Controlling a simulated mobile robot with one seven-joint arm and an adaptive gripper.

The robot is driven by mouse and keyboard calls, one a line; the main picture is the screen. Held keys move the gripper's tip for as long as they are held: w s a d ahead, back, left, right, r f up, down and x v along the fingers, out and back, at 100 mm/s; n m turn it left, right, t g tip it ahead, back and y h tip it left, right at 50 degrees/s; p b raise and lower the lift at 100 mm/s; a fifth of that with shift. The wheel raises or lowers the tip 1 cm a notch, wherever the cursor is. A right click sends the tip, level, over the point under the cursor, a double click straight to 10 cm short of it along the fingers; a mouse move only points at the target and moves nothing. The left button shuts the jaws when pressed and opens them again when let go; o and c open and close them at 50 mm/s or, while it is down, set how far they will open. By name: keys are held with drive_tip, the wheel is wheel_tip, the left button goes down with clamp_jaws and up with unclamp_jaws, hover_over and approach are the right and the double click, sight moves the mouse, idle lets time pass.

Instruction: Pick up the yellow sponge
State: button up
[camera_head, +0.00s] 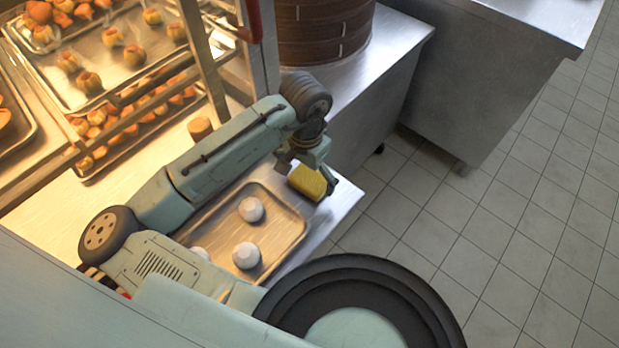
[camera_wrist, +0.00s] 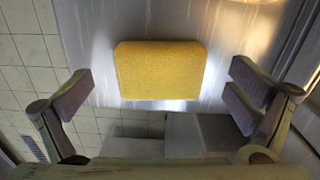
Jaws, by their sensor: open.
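The yellow sponge (camera_head: 307,182) lies on the steel counter near its right edge, just beyond the corner of a small tray. In the wrist view the sponge (camera_wrist: 160,70) is a yellow block with rounded corners, lying on bare metal between and ahead of the two fingers. My gripper (camera_head: 306,163) is at the sponge in the head view, its fingers partly hiding it. In the wrist view my gripper (camera_wrist: 160,95) is wide open, one finger on each side, with clear gaps to the sponge. Nothing is held.
A metal tray (camera_head: 285,255) with white round items (camera_head: 246,255) sits beside the sponge. A brown steamer (camera_head: 322,30) stands behind on the counter. Trays of pastries (camera_head: 90,85) are at upper left. The counter edge (camera_head: 345,205) drops to a tiled floor.

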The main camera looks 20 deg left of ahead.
drive_tip(key=shift+f, duration=1.15)
drive_tip(key=shift+c, duration=0.6)
drive_tip(key=c, duration=1.1)
